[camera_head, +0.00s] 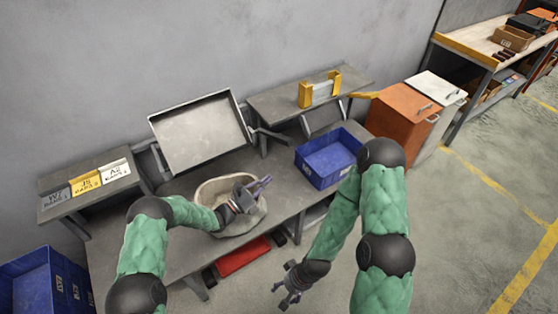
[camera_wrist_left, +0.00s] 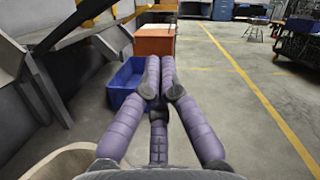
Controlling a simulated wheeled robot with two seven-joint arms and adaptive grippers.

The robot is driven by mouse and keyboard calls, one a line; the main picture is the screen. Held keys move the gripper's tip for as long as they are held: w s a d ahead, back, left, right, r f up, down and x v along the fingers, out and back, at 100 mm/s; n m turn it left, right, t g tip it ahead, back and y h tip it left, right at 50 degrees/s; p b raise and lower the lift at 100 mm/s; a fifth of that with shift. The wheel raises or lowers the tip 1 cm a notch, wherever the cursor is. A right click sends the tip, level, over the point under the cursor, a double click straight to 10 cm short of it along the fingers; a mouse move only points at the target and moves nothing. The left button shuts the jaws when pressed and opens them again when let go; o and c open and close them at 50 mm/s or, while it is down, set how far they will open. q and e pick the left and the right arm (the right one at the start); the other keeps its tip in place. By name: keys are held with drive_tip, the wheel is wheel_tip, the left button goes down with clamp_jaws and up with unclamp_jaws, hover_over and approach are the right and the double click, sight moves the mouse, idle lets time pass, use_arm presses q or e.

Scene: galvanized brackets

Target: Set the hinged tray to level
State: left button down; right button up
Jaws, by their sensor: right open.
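The hinged tray (camera_head: 200,133) is a grey metal pan with a raised rim, behind the bench in the head view. It is tilted up steeply, its inside facing me. My left gripper (camera_head: 264,184) is in front of and below the tray's right side, over a beige basket, apart from the tray. Its purple fingers (camera_wrist_left: 158,88) show in the left wrist view with nothing between them; they look parted in the head view. My right gripper (camera_head: 285,287) is open and empty, low in front of the bench. The tray's hinge is not clearly visible.
The beige basket (camera_head: 211,190) and a blue bin (camera_head: 318,178) stand on the bench. A raised shelf (camera_head: 274,104) holds a yellow-ended bracket (camera_head: 319,91). A labelled shelf (camera_head: 60,181) is at left. An orange cabinet (camera_head: 396,125) stands right. A red bin (camera_head: 243,259) is below. Floor at right is clear.

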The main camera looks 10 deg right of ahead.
use_arm(q)
drive_tip(key=w+d+r+b, duration=0.3)
drive_tip(key=w+d+r, duration=0.2)
drive_tip(key=d, duration=0.3)
drive_tip(key=shift+w+r, duration=0.35)
drive_tip(key=shift+w, duration=0.1)
use_arm(e)
wheel_tip(320, 180, down, 3)
drive_tip(key=shift+f, duration=0.15)
